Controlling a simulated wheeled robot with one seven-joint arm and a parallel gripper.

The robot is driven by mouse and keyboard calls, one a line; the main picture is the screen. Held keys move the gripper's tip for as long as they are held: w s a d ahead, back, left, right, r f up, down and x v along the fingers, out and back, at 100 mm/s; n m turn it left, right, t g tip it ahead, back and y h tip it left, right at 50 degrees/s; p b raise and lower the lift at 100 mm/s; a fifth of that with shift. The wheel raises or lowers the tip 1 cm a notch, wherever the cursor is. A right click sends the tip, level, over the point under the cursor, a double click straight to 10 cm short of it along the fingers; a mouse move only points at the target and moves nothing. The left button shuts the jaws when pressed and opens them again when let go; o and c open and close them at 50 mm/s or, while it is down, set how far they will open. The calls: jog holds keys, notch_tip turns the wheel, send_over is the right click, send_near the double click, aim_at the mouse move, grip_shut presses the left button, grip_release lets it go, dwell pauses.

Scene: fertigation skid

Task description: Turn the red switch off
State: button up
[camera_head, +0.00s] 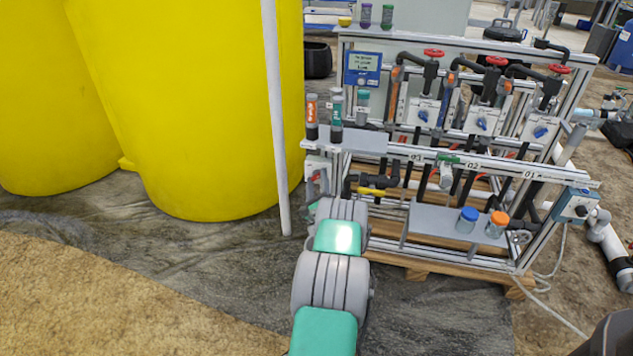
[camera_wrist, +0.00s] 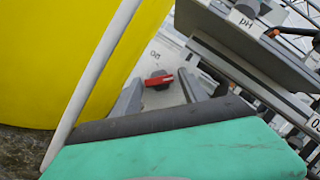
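The red switch (camera_wrist: 158,80) is a red handle on a dark round base, set on a light grey panel (camera_wrist: 170,55). In the wrist view the handle lies nearly level across the picture, with a small dark mark, seemingly "ON", above it. The switch also shows small in the head view (camera_head: 316,177), on a grey box at the left end of the skid. My gripper (camera_wrist: 160,94) is open, one finger on each side of the switch in the picture. I see no contact. In the head view my arm hides the gripper.
A yellow tank (camera_head: 210,100) and a white upright pipe (camera_head: 277,120) stand left of the switch. A grey shelf (camera_head: 355,140) with bottles juts out above it. The skid frame (camera_head: 480,162) with valves extends right. The floor in front is open.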

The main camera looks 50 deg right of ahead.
jog(key=c, duration=1.1)
jog(key=shift+a, duration=0.15)
grip_shut()
jog(key=shift+r, duration=0.1)
